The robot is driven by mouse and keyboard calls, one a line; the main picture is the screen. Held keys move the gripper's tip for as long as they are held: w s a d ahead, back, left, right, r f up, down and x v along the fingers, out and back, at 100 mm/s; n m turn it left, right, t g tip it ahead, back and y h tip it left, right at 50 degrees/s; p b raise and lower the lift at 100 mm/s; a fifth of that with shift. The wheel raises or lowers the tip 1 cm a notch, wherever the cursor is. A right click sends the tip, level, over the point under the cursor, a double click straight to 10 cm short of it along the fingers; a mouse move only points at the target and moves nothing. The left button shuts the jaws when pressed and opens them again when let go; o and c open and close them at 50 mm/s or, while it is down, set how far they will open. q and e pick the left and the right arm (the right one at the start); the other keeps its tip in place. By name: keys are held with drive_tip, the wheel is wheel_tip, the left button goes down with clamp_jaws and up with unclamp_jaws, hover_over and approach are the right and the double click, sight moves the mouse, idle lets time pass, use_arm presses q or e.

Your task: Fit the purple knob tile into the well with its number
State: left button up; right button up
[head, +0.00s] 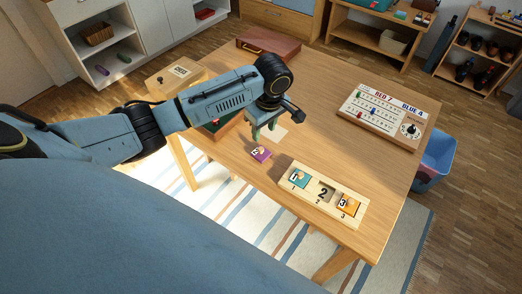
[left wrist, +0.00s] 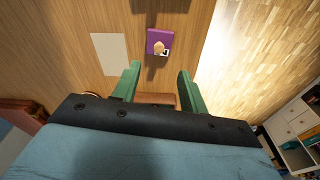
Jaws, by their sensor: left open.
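The purple knob tile (head: 261,154) lies on the wooden table, left of the number board. It also shows in the left wrist view (left wrist: 159,43), with a pale round knob and a small marking on top. The light wooden board (head: 321,205) has wells in a row: a teal tile (head: 299,178) sits in the left well, an orange tile (head: 347,203) in the right, and the middle well (head: 324,192) shows a 2 and is empty. My left gripper (head: 264,131) is open and empty above the table, with the purple tile beyond its fingertips (left wrist: 157,77). My right gripper is not seen.
A pale sheet (head: 275,137) lies beside the tile. A red and blue scoreboard (head: 382,117) stands at the table's right side. A brown case (head: 268,46) lies at the far edge. A blue bin (head: 436,157) stands on the floor to the right.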

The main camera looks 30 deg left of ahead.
use_arm(q)
hover_over(261, 148)
drive_tip(key=f, duration=0.3)
drive_tip(key=d+f, duration=0.1)
drive_tip(key=shift+s+f+b, duration=0.25)
drive_tip(key=shift+f+b, duration=0.1)
drive_tip(key=shift+b, duration=0.05)
drive_tip(key=f, duration=0.1)
drive_tip(key=f+b, duration=0.1)
drive_tip(key=f, duration=0.3)
drive_tip(key=shift+w+a+b, duration=0.15)
drive_tip(key=shift+a+b, duration=0.15)
drive_tip(key=shift+a, duration=0.1)
drive_tip(key=shift+c, duration=1)
drive_tip(key=c, duration=0.7)
clamp_jaws()
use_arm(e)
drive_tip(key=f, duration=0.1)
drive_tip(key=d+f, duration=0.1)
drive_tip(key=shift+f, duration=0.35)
